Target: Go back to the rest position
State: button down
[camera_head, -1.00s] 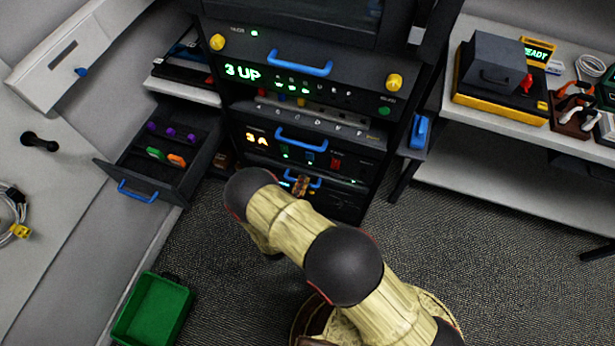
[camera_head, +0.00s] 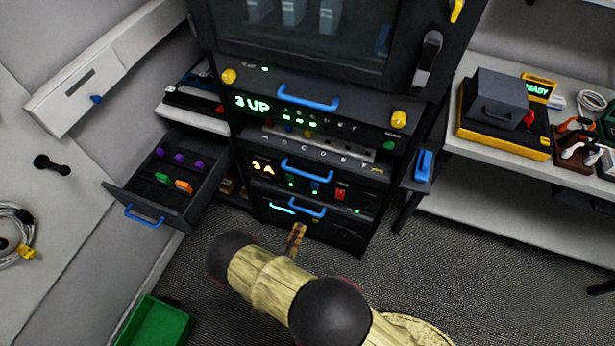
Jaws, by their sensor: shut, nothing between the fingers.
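My arm comes in from the bottom of the view, and its brown gripper (camera_head: 297,238) shows as a small narrow piece beyond my dark arm joint. It is shut, with nothing seen in it, and appears just below the lowest blue handle of the rack (camera_head: 352,238). Part of the gripper is hidden behind my arm. No rest position is marked in view.
An open drawer (camera_head: 150,203) with purple, green and orange pieces juts out at left. A green bin (camera_head: 150,325) stands on the floor below it. A shelf (camera_head: 480,195) with devices stands at right. The carpet (camera_head: 430,270) right of my arm is clear.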

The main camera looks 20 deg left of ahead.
jog(key=s+d+f+n+g+h, duration=0.2)
jog(key=s+d+n+h, duration=0.15)
jog(key=d, duration=0.55)
jog(key=s+d+r+m+g+h, duration=0.3)
jog(key=d+r+g+h, duration=0.35)
jog(key=r, duration=0.35)
jog(key=s+d+r+m+g+y, duration=0.25)
jog(key=r+m+g+y, duration=0.2)
jog(key=r, duration=0.85)
jog(key=s+d+r+m+g+y, duration=0.2)
jog(key=d+r+m+g+y, duration=0.25)
jog(key=r, duration=0.75)
jog(key=d+r+m+t+y, duration=0.1)
jog(key=d+r+m+t, duration=0.2)
jog(key=d+r, duration=0.3)
jog(key=s+d+r+m+t+y, duration=0.1)
jog(key=d+r+m+t, duration=0.2)
jog(key=r, duration=1.1)
jog(key=shift+d+m, duration=1.25)
jog(key=shift+d, duration=0.35)
